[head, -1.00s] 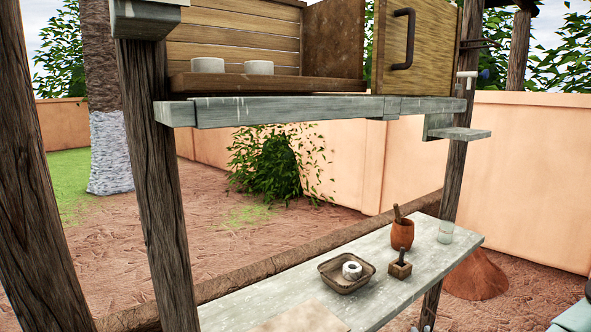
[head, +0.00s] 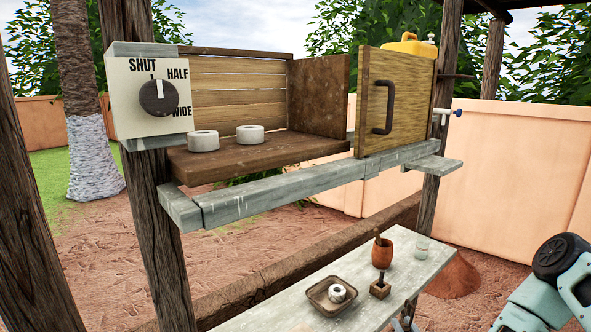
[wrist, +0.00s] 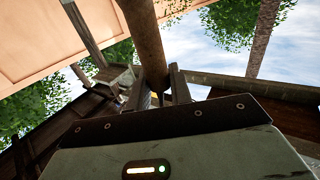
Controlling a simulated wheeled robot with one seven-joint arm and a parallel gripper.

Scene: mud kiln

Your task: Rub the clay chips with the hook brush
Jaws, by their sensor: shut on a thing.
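In the wrist view my gripper (wrist: 157,88) is shut on a thick brown round handle, which I take for the hook brush (wrist: 142,35). The handle runs up out of the picture, and no bristles or hook show. In the head view my gripper and the brush are not clearly seen. No clay chips can be made out in either view. On the lower bench (head: 288,308), a brown tray (head: 318,299) holds a white ring-shaped piece (head: 337,293).
Above, an open wooden box (head: 262,150) holds two white rings. A dial panel (head: 150,98) and posts flank it.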

